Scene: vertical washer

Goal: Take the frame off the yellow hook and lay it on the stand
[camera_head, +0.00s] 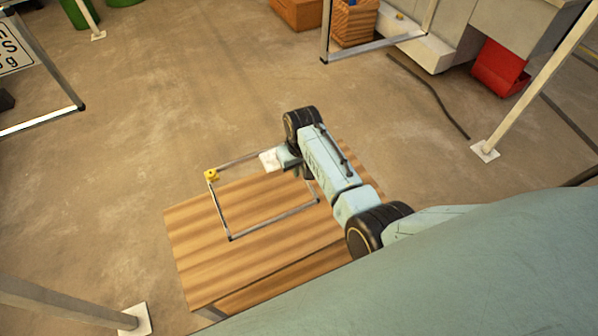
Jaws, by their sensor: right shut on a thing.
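A thin grey metal frame (274,219), rectangular and open in the middle, appears over the wooden stand (190,240). I cannot tell if the frame touches the stand's top. A small yellow piece (211,175), perhaps the hook, is at the frame's upper left corner; whether the frame hangs on it is unclear. My right gripper (279,160) is shut on the frame's far side, near its upper right corner. My right arm hides part of the frame's right side and the stand's right part. My left gripper is not in view.
White-footed posts stand at lower left (75,305) and right (530,85). Metal-edged racks are at upper left (45,122) and top (375,47). A red bin (500,68) and wooden crates (352,22) stand at the back. The floor left of the stand is clear.

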